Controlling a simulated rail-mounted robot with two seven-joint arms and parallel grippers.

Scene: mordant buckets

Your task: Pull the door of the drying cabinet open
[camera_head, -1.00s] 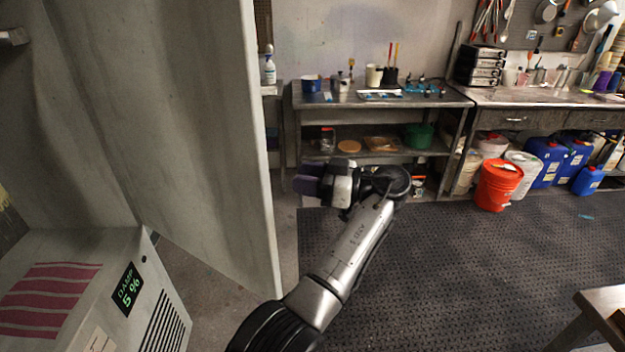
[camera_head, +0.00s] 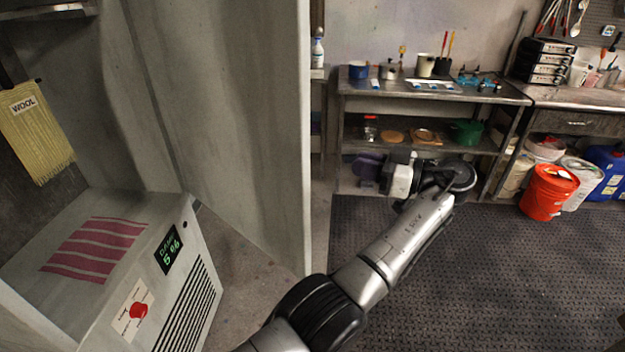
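The drying cabinet's door (camera_head: 225,120) is a tall grey panel standing wide open, swung out from the cabinet. Its handle is not visible from this side. The cabinet's inside shows at left, with a yellow wool swatch (camera_head: 36,130) hanging in it. Below is the grey housing (camera_head: 60,225) with a display (camera_head: 168,249) reading DAMP 5 %. My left gripper (camera_head: 366,166) is right of the door's free edge, with a visible gap in the picture. Its purplish fingers are partly hidden by its own body, so their opening is unclear. My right gripper is out of view.
A metal workbench (camera_head: 430,95) with pots and jars stands behind my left gripper. An orange bucket (camera_head: 548,192) and blue canisters (camera_head: 612,170) stand at right. The dark floor mat (camera_head: 480,270) is clear. A red knob (camera_head: 138,310) is on the housing.

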